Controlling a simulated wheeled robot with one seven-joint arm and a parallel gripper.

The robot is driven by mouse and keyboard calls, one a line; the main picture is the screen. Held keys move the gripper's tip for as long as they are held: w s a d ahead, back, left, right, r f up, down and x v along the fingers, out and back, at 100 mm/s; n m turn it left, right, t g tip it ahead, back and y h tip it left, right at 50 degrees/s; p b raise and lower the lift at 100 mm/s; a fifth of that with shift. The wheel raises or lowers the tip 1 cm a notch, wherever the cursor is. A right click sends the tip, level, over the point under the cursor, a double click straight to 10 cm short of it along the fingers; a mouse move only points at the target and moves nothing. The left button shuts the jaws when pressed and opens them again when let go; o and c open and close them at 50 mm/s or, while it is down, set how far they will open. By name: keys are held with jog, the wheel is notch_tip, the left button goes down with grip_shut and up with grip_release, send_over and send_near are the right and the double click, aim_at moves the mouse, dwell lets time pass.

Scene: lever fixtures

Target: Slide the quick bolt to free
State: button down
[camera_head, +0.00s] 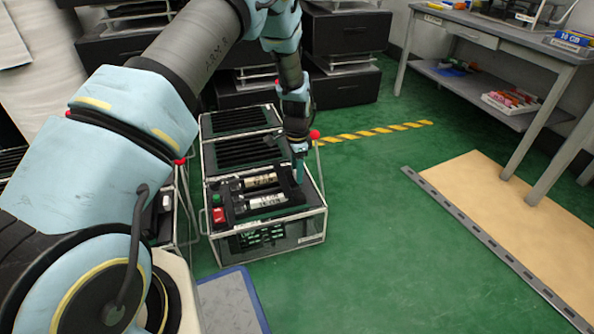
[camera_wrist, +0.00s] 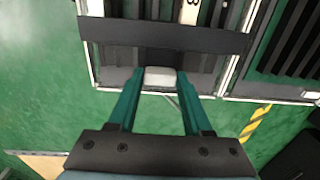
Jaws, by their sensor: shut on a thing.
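A framed equipment box (camera_head: 300,235) stands on the floor in the head view, with a dark top carrying two pale cylinders (camera_head: 262,190) and a red block (camera_head: 218,215). My gripper (camera_head: 299,172) reaches down at the box's right end. In the wrist view my gripper (camera_wrist: 160,80) has its teal fingers on both sides of a small pale block (camera_wrist: 160,74) and is shut on it. The block sits at the box's edge beside a dark crossbar (camera_wrist: 165,35). It may be the quick bolt's handle, but the bolt itself is not clearly seen.
A red-knobbed lever (camera_head: 315,135) rises close to my wrist. A slatted box (camera_head: 240,150) adjoins behind. A workbench (camera_head: 500,30) stands at the right, and a tan panel (camera_head: 510,215) lies on the floor. Green floor is clear right of the box.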

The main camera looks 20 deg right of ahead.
dwell(0.7)
jog(key=shift+s+d+p, duration=0.2)
jog(key=shift+d+p, duration=0.25)
jog(key=shift+d, duration=0.95)
jog(key=shift+s+d+p, duration=0.15)
jog(key=shift+d+p, duration=0.3)
jog(key=shift+d, duration=0.9)
jog(key=shift+c, duration=1.6)
grip_release()
notch_tip(320, 180, up, 11)
jog(key=p, duration=0.3)
jog(key=shift+p, duration=0.35)
jog(key=shift+f, duration=0.1)
